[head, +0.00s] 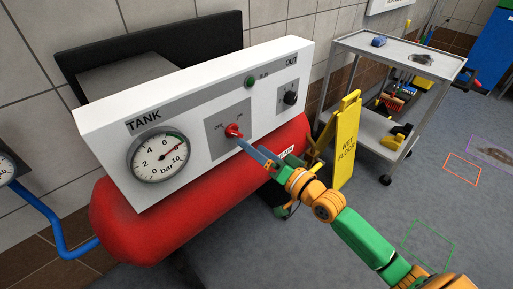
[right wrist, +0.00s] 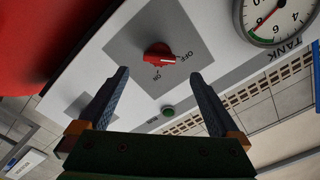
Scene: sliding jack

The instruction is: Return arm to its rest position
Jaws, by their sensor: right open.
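A white control panel (head: 190,105) sits on a red tank (head: 150,225). A red rotary knob (head: 233,131) stands on its grey plate, between OFF and ON marks; in the right wrist view the knob (right wrist: 158,56) has its white mark toward OFF. My right gripper (head: 243,145) reaches in from the lower right, with its blue-grey fingertips near the knob. In the right wrist view the gripper (right wrist: 160,75) is open and empty. The knob lies ahead of the gap, and contact is not visible. My left gripper is not in view.
The panel carries a pressure gauge (head: 159,156), a green button (head: 250,81) and a black knob (head: 290,97). A yellow wet-floor sign (head: 346,140) and a grey cart (head: 385,50) stand to the right.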

